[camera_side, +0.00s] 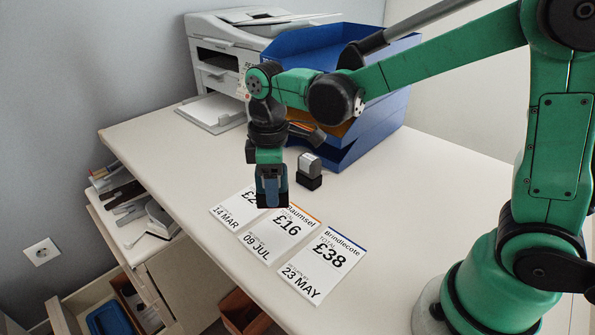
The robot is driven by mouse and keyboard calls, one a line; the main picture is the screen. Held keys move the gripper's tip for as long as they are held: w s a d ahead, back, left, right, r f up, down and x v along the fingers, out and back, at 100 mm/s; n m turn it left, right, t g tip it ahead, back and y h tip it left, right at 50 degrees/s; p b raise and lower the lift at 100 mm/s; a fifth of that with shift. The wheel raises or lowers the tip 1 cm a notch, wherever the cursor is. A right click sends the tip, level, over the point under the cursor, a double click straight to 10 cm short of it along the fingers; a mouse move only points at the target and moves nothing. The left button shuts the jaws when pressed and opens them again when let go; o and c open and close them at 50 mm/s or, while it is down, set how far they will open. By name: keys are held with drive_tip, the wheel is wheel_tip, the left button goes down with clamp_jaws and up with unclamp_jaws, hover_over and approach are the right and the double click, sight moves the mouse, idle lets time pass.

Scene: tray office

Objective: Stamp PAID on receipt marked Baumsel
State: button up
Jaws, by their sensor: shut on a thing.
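Three white receipts lie in a row on the desk. The Baumsel receipt (271,242), with an orange top edge, is in the middle and reads £16, 09 JUL. The Brindlecote receipt (323,265) is at its right and reads £38, 23 MAY. The left receipt (232,214) reads 14 MAR; its name is hidden behind my gripper. My gripper (271,184) points down, shut on a blue stamp with a dark base (272,200). In the picture it overlaps the upper parts of the left and Baumsel receipts. I cannot tell whether the stamp touches paper. The stamp's wording is not visible.
A second stamp, grey and black (309,169), stands on the desk behind the receipts. Blue stacked trays (376,118) and a white printer (215,62) stand at the back. The desk (165,160) is clear left of the receipts; an open drawer (75,300) is below.

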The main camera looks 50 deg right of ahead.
sight(273, 235)
drive_tip(key=shift+a+f, duration=0.45)
drive_tip(key=shift+f, duration=2.85)
drive_tip(key=shift+f, duration=0.55)
drive_tip(key=shift+r, duration=0.1)
drive_tip(key=shift+r, duration=3.45)
drive_tip(key=shift+d, duration=0.1)
